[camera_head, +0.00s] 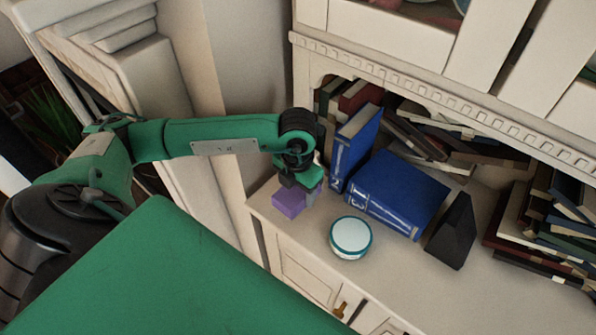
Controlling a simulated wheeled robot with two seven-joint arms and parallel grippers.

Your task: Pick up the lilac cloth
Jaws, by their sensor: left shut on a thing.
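The lilac cloth (288,202) shows as a small purple block-like shape near the left front corner of the cabinet shelf. My left gripper (297,188) is directly over it and shut on it. The fingers and the wrist hide part of the cloth. I cannot tell whether the cloth still touches the shelf. My right gripper is not in view.
A round white tin with a teal rim (351,237) stands just right of the cloth. Blue books (398,192) and a dark wedge-shaped object (453,232) are behind and right. Stacked books (548,225) lie far right. The shelf front (425,285) is clear.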

